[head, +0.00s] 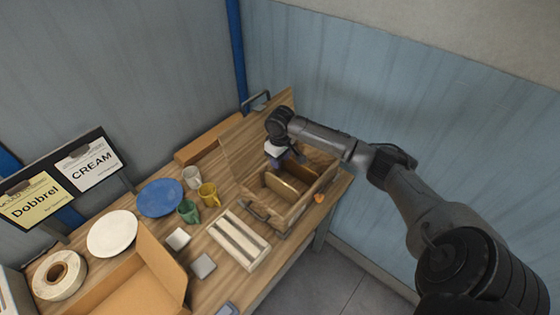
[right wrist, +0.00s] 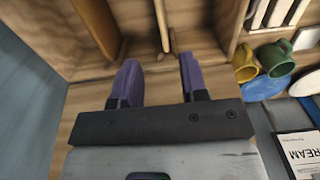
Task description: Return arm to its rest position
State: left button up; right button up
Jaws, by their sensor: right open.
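My right arm reaches in from the right of the head view. Its gripper (head: 279,158) is over the back part of a wooden crate (head: 296,211) that has upright dividers inside. In the right wrist view the two purple fingers (right wrist: 157,80) are spread apart with nothing between them. Beyond them are the crate's wooden wall and thin upright boards (right wrist: 163,25). I cannot tell whether the fingertips are below the crate's rim. My left gripper is not in view.
A slatted white rack (head: 240,240) stands beside the crate. A yellow mug (head: 209,195), a green mug (head: 188,211), a white mug (head: 191,177), a blue plate (head: 160,197) and a white plate (head: 112,233) are on the table. An open cardboard box (head: 160,264) sits in front. Walls close off the back.

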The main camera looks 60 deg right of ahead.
dwell(0.7)
jog(key=w+a+r+n+t+h, duration=0.5)
jog(key=r, duration=0.4)
jog(key=s+a+n+t+y, duration=0.1)
jog(key=s+a+t, duration=0.25)
jog(key=a, duration=0.95)
jog(key=s+a+f+m+g+y, duration=0.1)
jog(key=s+a+f+g, duration=0.1)
jog(key=s+a+f, duration=0.5)
jog(key=s+a+f+g+y, duration=0.15)
jog(key=s+f, duration=0.25)
jog(key=s, duration=0.7)
jog(key=s+a+f+m+g+y, duration=0.1)
jog(key=s+a+f+y, duration=0.1)
jog(key=s+a+f, duration=0.55)
notch_tip(320, 180, up, 18)
jog(key=s+d+p, duration=0.1)
jog(key=d+p, duration=0.1)
jog(key=p, duration=1.3)
jog(key=shift+s+r+p, duration=0.15)
jog(key=shift+s+p, duration=0.1)
jog(key=shift+p, duration=0.15)
